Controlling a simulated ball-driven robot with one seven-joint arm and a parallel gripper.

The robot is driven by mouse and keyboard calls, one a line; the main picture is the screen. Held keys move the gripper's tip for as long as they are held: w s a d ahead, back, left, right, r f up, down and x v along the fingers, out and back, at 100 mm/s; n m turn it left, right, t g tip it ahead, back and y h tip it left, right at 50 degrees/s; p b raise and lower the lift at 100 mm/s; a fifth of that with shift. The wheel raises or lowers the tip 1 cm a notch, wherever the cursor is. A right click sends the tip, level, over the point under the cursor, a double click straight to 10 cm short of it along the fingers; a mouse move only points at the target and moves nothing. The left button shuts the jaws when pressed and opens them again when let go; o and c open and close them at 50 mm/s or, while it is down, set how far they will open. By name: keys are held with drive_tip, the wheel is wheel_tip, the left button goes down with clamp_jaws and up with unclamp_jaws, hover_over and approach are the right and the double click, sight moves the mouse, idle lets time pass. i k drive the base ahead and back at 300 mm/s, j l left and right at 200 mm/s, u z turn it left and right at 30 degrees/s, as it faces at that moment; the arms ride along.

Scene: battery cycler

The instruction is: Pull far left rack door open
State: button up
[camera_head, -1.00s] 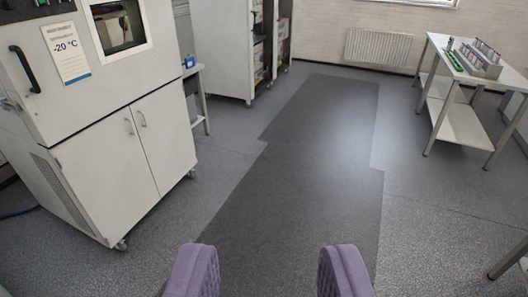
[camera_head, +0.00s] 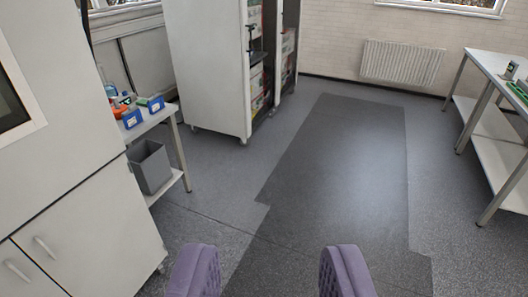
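My gripper (camera_head: 265,275) is at the bottom of the head camera view, its two purple fingers wide apart with only floor between them. It is open and empty. A tall white rack (camera_head: 205,65) on wheels stands ahead, left of the middle. Its side panel faces me, and its open-looking front with shelves of equipment (camera_head: 258,75) faces right. A dark upright piece with a handle-like shape (camera_head: 251,40) shows at its near front edge. I cannot tell clearly which part is the far left rack door. My gripper is well short of the rack.
A white chamber cabinet (camera_head: 75,190) stands close on the left. Behind it is a small table (camera_head: 150,118) with blue boxes and a grey bin (camera_head: 150,166). A workbench (camera_head: 497,70) stands at the right. A radiator (camera_head: 402,65) is on the far wall. The dark floor strip (camera_head: 335,160) is clear.

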sight(244, 22)
drive_tip(key=i, duration=3.9)
drive_tip(key=i+j+z, duration=0.1)
drive_tip(key=i, duration=1.15)
drive_tip(key=i+j, duration=0.1)
drive_tip(key=i, duration=1.2)
